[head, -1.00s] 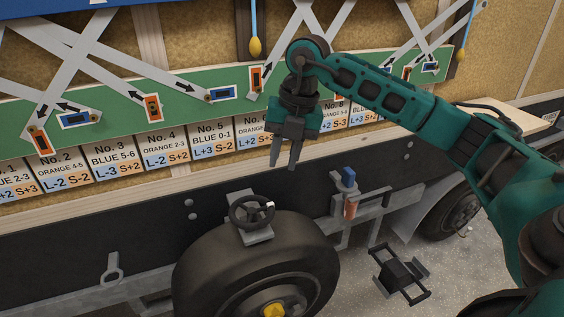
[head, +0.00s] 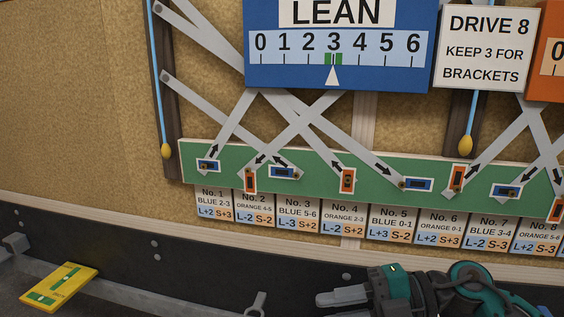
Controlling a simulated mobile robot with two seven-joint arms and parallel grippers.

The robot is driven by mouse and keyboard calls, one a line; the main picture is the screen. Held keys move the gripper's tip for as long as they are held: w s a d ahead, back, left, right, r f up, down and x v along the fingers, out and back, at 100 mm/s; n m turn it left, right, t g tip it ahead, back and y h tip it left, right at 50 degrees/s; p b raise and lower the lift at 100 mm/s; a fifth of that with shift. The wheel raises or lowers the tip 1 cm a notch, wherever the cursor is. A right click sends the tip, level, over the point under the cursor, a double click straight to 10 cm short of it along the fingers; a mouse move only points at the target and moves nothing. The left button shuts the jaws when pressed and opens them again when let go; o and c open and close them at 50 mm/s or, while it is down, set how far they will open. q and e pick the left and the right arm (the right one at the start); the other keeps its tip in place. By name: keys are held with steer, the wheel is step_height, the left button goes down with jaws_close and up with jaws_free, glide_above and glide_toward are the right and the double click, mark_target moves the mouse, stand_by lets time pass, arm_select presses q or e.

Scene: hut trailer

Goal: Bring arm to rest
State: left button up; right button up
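My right gripper (head: 343,297) is at the bottom edge, its teal and dark-grey body lying sideways with the fingers pointing left. It is in front of the black lower band of the wall, below the numbered cards. The fingers appear close together and nothing shows between them, but this angle does not settle whether they are open. Most of my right arm is cut off by the bottom edge. My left gripper is out of view.
A green strip (head: 225,180) carries grey crossing braces with blue and orange tags. Numbered cards (head: 298,217) hang below it. A blue LEAN board (head: 270,77) has its pointer at 3. A yellow level-like plate (head: 58,286) lies lower left. Cords with yellow bobs hang down.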

steer(key=d+f+m+t+h, duration=0.35)
steer(key=f+m+t, duration=0.35)
steer(key=m, duration=0.4)
steer(key=d+f+m+t+h, duration=0.2)
steer(key=f+m+t+h, duration=0.25)
steer(key=m+t, duration=0.6)
steer(key=s+d+f+m+g+h, duration=0.1)
steer(key=s+f+m+g+h, duration=0.1)
steer(key=s+f, duration=0.3)
steer(key=s+d+f+m+g+h, duration=0.2)
steer(key=s+f+m+g+h, duration=0.1)
steer(key=f, duration=0.5)
steer(key=s+m+g, duration=0.1)
steer(key=s+g, duration=0.1)
steer(key=s, duration=0.1)
steer(key=shift+d+f+m+p, duration=0.3)
steer(key=shift+f+m+p, duration=0.05)
steer(key=shift+f, duration=0.05)
steer(key=shift+s+g, duration=0.1)
steer(key=shift+g, duration=0.15)
